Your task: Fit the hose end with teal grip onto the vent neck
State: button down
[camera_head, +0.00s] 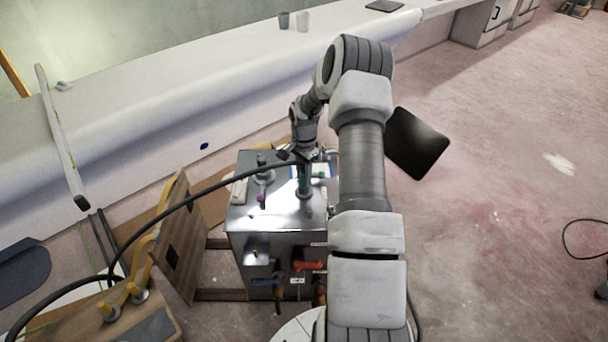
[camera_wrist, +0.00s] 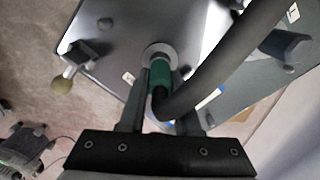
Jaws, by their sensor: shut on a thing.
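The hose end with teal grip (camera_head: 304,174) is in my gripper (camera_head: 302,160), above the top of a steel tank (camera_head: 285,215). In the wrist view the teal grip (camera_wrist: 160,75) lies between the two fingers of my gripper (camera_wrist: 160,88). Its far end meets or overlaps a pale round collar (camera_wrist: 157,50) on the tank top, which looks like the vent neck. I cannot tell whether it is seated there or only lined up. The black hose (camera_head: 190,203) runs from the grip to the left; it bends close by the fingers in the wrist view (camera_wrist: 225,62).
Other fittings stand on the tank top, including a grey one (camera_head: 263,176) to the left. A red-orange handle (camera_head: 308,266) is on the tank's front. A wooden frame (camera_head: 172,240) stands left, beneath the hose. The white hull ledge (camera_head: 200,85) runs behind. Open floor lies right.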

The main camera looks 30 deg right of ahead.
grip_release()
dwell(0.6)
jog(key=shift+r, duration=0.1)
jog(key=shift+r+p, duration=2.4)
jog(key=shift+r, duration=1.8)
